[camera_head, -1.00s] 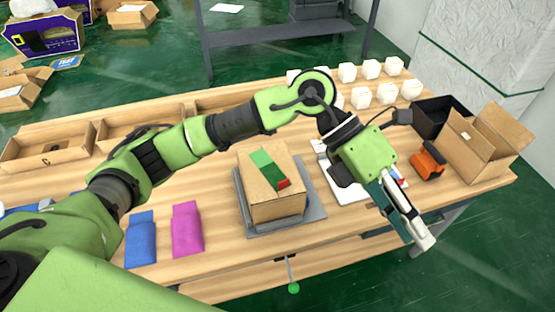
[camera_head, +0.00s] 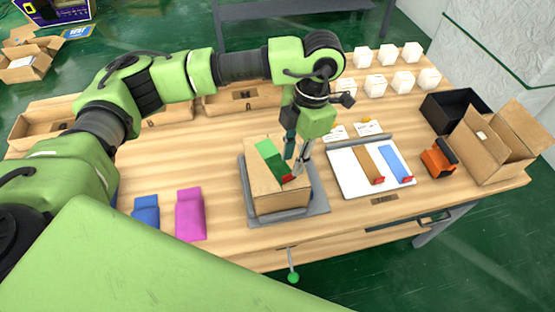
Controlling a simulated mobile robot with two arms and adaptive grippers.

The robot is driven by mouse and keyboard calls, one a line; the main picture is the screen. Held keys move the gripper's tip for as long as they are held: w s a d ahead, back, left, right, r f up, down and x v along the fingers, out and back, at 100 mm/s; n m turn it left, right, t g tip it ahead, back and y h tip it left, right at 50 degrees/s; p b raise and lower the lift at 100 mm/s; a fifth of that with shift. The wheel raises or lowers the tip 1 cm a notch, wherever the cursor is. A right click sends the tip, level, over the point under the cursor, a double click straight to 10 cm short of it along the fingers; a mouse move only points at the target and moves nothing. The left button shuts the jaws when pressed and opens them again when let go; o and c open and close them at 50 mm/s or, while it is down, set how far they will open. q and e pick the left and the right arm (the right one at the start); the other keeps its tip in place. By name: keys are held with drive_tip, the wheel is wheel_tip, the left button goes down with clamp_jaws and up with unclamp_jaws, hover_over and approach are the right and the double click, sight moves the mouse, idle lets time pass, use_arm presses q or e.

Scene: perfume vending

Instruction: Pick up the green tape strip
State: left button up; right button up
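The green tape strip (camera_head: 269,157) with a red end (camera_head: 288,178) lies on top of a closed cardboard box (camera_head: 263,186). The box stands on a grey plate (camera_head: 318,196) on the wooden table. My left gripper (camera_head: 294,168) points down over the right side of the box top, with its fingertips at the strip's red end. A gap shows between its two fingers, so it looks open. Whether the fingertips touch the strip is hard to tell. My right gripper is not in view.
A white board (camera_head: 347,173) with a brown strip (camera_head: 366,161) and a blue strip (camera_head: 394,160) lies right of the box. Blue (camera_head: 146,211) and magenta (camera_head: 190,213) pouches lie left. An orange tool (camera_head: 436,160), black bin and open carton stand at right.

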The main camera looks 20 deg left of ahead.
sight(289, 175)
use_arm(q)
drive_tip(key=shift+f, duration=0.3)
drive_tip(key=f+p, duration=0.2)
drive_tip(key=f, duration=0.1)
drive_tip(key=f+p, duration=0.1)
drive_tip(key=shift+s+a+f, duration=0.25)
drive_tip(key=shift+a, duration=0.1)
drive_tip(key=shift+f, duration=0.4)
drive_tip(key=shift+c, duration=0.3)
clamp_jaws()
